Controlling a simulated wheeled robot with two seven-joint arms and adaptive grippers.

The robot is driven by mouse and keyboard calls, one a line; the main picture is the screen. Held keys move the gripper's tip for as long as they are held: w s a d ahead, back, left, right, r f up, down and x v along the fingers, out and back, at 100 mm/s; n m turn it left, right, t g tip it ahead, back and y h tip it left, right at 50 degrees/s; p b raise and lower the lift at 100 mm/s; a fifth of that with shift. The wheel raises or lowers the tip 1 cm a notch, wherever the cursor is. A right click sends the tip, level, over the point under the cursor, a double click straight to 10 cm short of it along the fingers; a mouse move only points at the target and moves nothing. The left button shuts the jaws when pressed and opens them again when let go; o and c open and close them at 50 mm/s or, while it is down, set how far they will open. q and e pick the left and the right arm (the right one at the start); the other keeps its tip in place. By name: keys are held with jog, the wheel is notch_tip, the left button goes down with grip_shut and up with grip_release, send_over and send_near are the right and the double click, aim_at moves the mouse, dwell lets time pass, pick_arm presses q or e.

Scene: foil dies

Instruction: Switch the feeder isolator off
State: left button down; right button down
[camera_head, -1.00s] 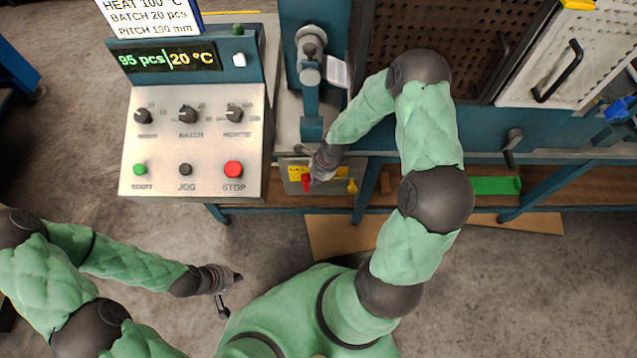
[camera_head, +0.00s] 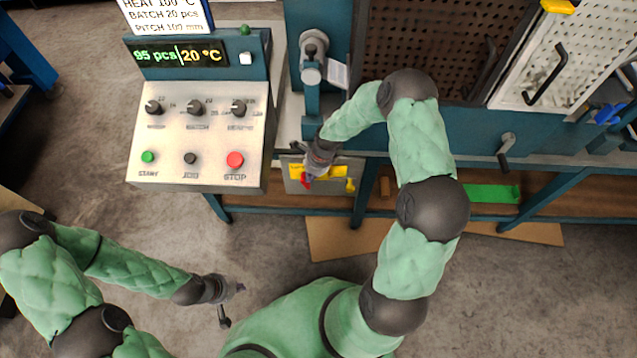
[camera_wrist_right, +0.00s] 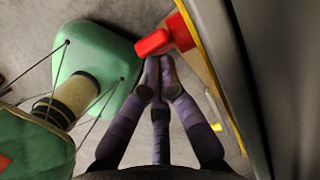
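The feeder isolator is a red handle (camera_head: 306,181) on a grey box with a yellow label plate (camera_head: 329,171), low on the bench front right of the control panel. The handle looks tilted in the head view. In the right wrist view the red handle (camera_wrist_right: 155,43) sticks out from the yellow-edged panel, just beyond my fingertips. My right gripper (camera_wrist_right: 158,68) has its fingers drawn together, with nothing visible between them; the tips are at or very near the handle, and contact is unclear. My left gripper (camera_head: 233,303) is empty, with fingers spread, away at lower left.
The control panel (camera_head: 197,135) with knobs and START, JOG and STOP buttons stands left of the isolator. A yellow tag or padlock (camera_head: 350,186) hangs at the box's right. A blue bench leg (camera_head: 364,194) stands beside it. Floor in front is mostly clear.

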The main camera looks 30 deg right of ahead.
aim_at(301, 179)
jog(key=shift+w+a+r, duration=0.15)
jog(key=shift+w+a, duration=0.1)
jog(key=shift+a, duration=0.15)
jog(key=shift+w+a+p, duration=0.3)
jog(key=shift+w+a, duration=0.15)
jog(key=shift+a, duration=0.2)
jog(key=shift+w+a, duration=0.15)
jog(key=shift+a, duration=0.2)
jog(key=shift+w+a+f, duration=0.1)
jog(key=shift+a+f, duration=0.05)
jog(key=shift+f, duration=0.1)
jog(key=v, duration=1.2)
